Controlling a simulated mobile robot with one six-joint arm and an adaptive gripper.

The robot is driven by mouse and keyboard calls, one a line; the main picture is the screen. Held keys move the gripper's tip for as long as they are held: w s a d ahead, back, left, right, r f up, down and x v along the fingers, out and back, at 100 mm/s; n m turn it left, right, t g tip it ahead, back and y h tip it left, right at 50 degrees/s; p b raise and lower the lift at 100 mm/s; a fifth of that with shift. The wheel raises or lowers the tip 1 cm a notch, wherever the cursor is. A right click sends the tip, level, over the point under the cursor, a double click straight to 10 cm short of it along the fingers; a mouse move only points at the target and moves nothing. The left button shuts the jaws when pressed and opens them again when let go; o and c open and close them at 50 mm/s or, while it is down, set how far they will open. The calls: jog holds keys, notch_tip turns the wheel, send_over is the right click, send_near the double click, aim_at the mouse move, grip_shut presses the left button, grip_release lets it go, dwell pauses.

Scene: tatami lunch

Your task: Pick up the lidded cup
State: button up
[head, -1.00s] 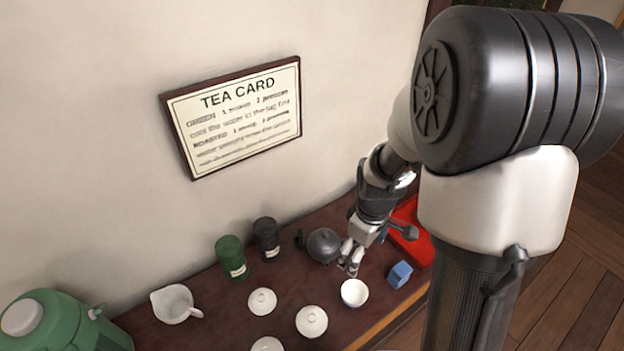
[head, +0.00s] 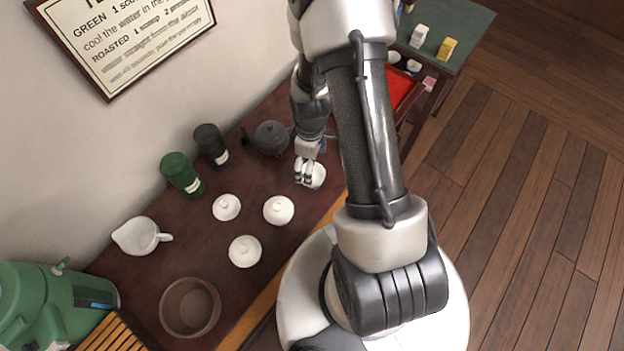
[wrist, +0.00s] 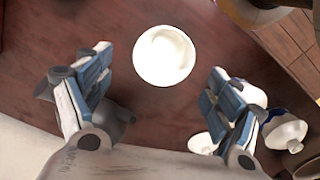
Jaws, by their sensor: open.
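Three white lidded cups, each with a small knob on its lid, stand on the dark red table in the head view: one at the back left (head: 226,207), one at the right (head: 278,210) and one in front (head: 245,251). My gripper (head: 305,181) is right of them, over an open white bowl (head: 316,175) that it partly covers. In the wrist view my gripper (wrist: 160,72) is open and empty, with the white bowl (wrist: 165,56) ahead between the fingertips. Knobbed white lids (wrist: 285,132) show at the lower right, partly behind the right finger.
A dark kettle (head: 271,138), a black canister (head: 210,144) and a green canister (head: 181,173) stand along the wall. My arm hides part of the table's right side.

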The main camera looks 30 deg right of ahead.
aim_at(318, 173)
jog(key=f, duration=0.1)
jog(key=f+b, duration=0.1)
jog(key=f, duration=0.1)
jog(key=f+b, duration=0.1)
jog(key=shift+s+f, duration=0.35)
jog(key=shift+s, duration=0.05)
jog(key=shift+f, duration=0.35)
jog(key=shift+r, duration=0.1)
jog(key=shift+c, duration=0.4)
jog(key=c, duration=1.1)
jog(key=shift+c, duration=0.2)
